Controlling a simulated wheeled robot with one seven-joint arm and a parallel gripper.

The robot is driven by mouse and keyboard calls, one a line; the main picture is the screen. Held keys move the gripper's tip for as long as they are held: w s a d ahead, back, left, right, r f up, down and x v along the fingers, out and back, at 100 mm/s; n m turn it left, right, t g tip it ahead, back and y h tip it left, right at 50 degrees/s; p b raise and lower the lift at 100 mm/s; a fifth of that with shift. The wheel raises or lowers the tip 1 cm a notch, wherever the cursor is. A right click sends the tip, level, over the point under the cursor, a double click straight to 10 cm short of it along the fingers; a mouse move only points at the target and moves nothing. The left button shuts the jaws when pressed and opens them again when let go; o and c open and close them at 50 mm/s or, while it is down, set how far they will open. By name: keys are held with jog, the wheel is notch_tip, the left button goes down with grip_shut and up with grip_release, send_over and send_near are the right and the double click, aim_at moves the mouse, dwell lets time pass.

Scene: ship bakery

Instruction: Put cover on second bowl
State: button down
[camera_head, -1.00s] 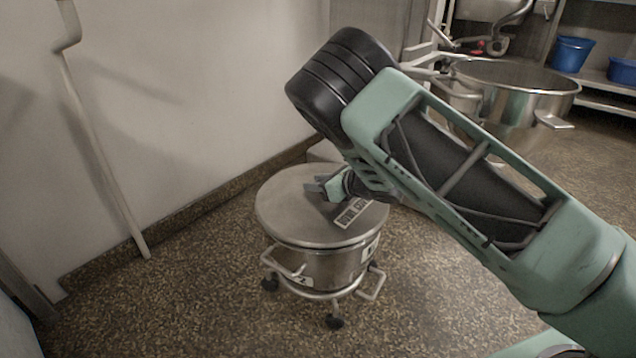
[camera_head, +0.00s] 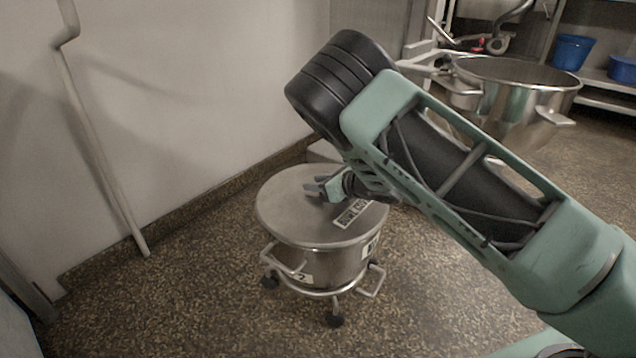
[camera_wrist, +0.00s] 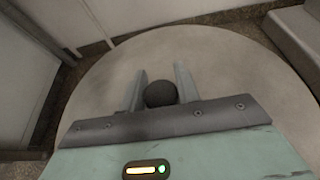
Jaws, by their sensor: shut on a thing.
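The round grey metal cover (camera_head: 290,205) lies over the top of a steel bowl (camera_head: 325,268) with side handles, on a low wheeled stand. A label with a "2" shows on the bowl's front. My gripper (camera_head: 318,187) is above the middle of the cover. In the wrist view its two fingers (camera_wrist: 160,92) stand on either side of the cover's dark round knob (camera_wrist: 160,94) and are shut on it. The cover also fills most of the wrist view (camera_wrist: 225,60). Whether its rim is seated all round cannot be told, as my arm hides the right side.
A larger open steel bowl (camera_head: 520,85) stands at the back right, with blue buckets (camera_head: 572,52) on a shelf behind it. A white wall with a pipe (camera_head: 100,165) bounds the left. The speckled floor in front is clear.

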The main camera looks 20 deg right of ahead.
jog(key=shift+f, duration=0.35)
jog(key=c, duration=0.9)
grip_release()
jog(key=shift+c, duration=0.2)
jog(key=p+v, duration=0.6)
jog(key=v, duration=1.1)
jog(key=shift+s+d+p, duration=0.15)
jog(key=shift+s+p, duration=0.05)
jog(key=shift+p, duration=0.1)
